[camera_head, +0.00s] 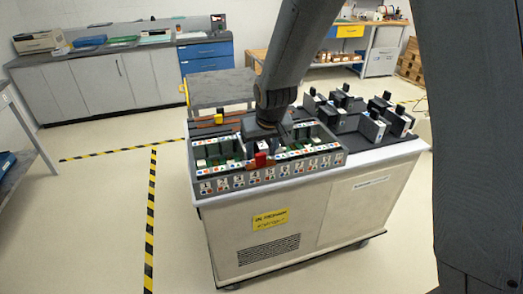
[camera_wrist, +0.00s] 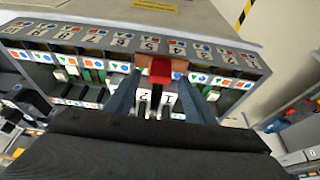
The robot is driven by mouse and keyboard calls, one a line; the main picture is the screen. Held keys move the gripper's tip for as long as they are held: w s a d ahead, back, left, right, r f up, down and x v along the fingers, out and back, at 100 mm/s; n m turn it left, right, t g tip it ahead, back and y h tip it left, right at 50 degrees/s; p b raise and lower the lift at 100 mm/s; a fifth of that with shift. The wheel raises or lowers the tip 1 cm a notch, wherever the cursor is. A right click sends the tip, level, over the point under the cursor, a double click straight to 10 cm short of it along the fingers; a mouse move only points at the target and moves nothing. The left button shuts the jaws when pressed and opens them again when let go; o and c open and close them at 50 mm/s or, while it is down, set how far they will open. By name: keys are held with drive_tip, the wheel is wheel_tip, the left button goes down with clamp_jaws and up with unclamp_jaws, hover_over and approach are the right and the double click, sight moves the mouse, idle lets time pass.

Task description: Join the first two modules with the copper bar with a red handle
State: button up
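My gripper (camera_head: 268,146) points down over the tray of numbered modules on the cart. In the wrist view its two grey-blue fingers (camera_wrist: 159,78) stand either side of a red handle (camera_wrist: 160,71). They appear closed on it, though the contact is partly hidden. The copper bar (camera_wrist: 180,64) lies crosswise below the handle. In the head view the red handle (camera_head: 261,159) shows close to the tray's front row. White pieces marked 2 (camera_wrist: 142,96) and 1 (camera_wrist: 168,97) show between the fingers. I cannot tell whether the bar touches any module.
The tray (camera_head: 270,186) has numbered labels along its front wall. Black upright parts (camera_head: 372,128) stand on the cart's right side. A brown strip with red and yellow pieces (camera_head: 218,119) lies at the cart's back left. The floor left of the cart is open.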

drive_tip(key=b+v, duration=0.1)
drive_tip(key=v, duration=0.6)
drive_tip(key=shift+s+r, duration=0.2)
drive_tip(key=shift+r, duration=0.15)
drive_tip(key=s+d+f+m+g, duration=0.1)
drive_tip(key=s+d+f, duration=0.2)
drive_tip(key=s+d, duration=0.5)
drive_tip(key=s+d+f+m+g+h, duration=0.1)
drive_tip(key=s+d+f+m+g, duration=0.1)
drive_tip(key=s+d, duration=0.6)
drive_tip(key=s+f, duration=0.1)
drive_tip(key=s, duration=0.2)
drive_tip(key=shift+d+f, duration=0.2)
drive_tip(key=shift+d, duration=0.05)
